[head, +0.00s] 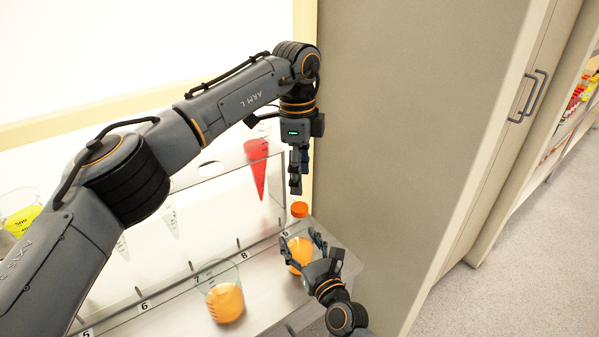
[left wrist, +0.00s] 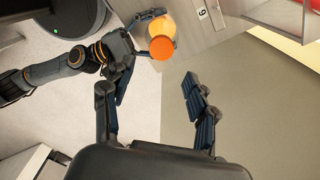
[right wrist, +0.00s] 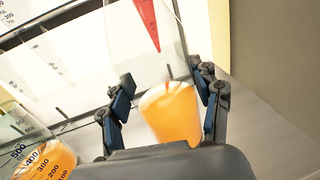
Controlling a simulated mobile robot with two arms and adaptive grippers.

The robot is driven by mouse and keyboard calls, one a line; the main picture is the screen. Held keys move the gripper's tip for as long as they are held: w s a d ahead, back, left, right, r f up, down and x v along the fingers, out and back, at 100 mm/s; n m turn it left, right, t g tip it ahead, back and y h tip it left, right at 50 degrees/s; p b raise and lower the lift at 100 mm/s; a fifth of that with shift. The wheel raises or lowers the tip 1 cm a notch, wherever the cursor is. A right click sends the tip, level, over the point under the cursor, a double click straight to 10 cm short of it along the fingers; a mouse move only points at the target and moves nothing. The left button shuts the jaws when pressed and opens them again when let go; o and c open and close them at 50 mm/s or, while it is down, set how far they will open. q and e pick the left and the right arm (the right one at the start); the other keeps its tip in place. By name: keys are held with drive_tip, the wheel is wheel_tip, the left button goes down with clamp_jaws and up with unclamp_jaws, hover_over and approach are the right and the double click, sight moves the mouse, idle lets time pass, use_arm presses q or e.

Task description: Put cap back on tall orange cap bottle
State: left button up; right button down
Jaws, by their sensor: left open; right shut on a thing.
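The orange cap (head: 299,209) sits above the orange liquid of the tall bottle (head: 300,254), in line with its top; I cannot tell whether it is fully seated. My left gripper (head: 296,188) points down just above the cap, open and apart from it. In the left wrist view the cap (left wrist: 162,48) lies beyond the open fingers, in front of the bottle (left wrist: 158,24). My right gripper (head: 304,247) is shut around the bottle's body near the shelf. In the right wrist view the bottle (right wrist: 172,115) stands between its fingers, and its cap is not visible.
A beaker of orange liquid (head: 226,303) stands left of the bottle on the numbered shelf (head: 170,312). A red conical tube (head: 257,168) hangs in a clear rack behind. A beige cabinet side (head: 410,130) stands close on the right.

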sight(300, 207)
use_arm(q)
drive_tip(key=shift+r, duration=0.1)
idle(0.3)
drive_tip(key=shift+f, duration=4)
